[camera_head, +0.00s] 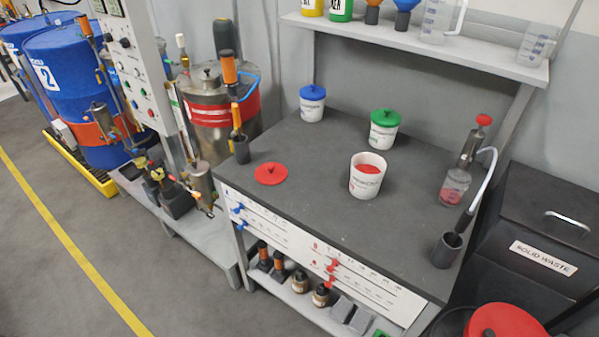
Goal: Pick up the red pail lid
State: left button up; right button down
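The red pail lid (271,174) lies flat on the dark worktop (310,205), near its left end, with its small knob up. An open white pail (364,182) with red contents stands upright to its right, near the middle of the worktop. The lid and this pail are apart. Neither of my grippers shows in the head view.
A blue-lidded pail (312,104) and a green-lidded pail (383,129) stand farther back. A dark cup with an orange-handled tool (237,125) stands left of the lid. A dispenser bottle (455,187) and dark holder (446,250) are at right. A shelf (420,45) overhangs the back.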

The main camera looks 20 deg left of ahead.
aim_at(271, 173)
jog(key=i+j, duration=0.1)
jog(key=j, duration=0.3)
jog(key=i+j, duration=0.15)
jog(key=j, duration=0.25)
jog(key=i+j, duration=0.1)
jog(key=j, duration=0.3)
jog(key=i+j, duration=0.1)
jog(key=j, duration=0.3)
jog(key=z, duration=0.05)
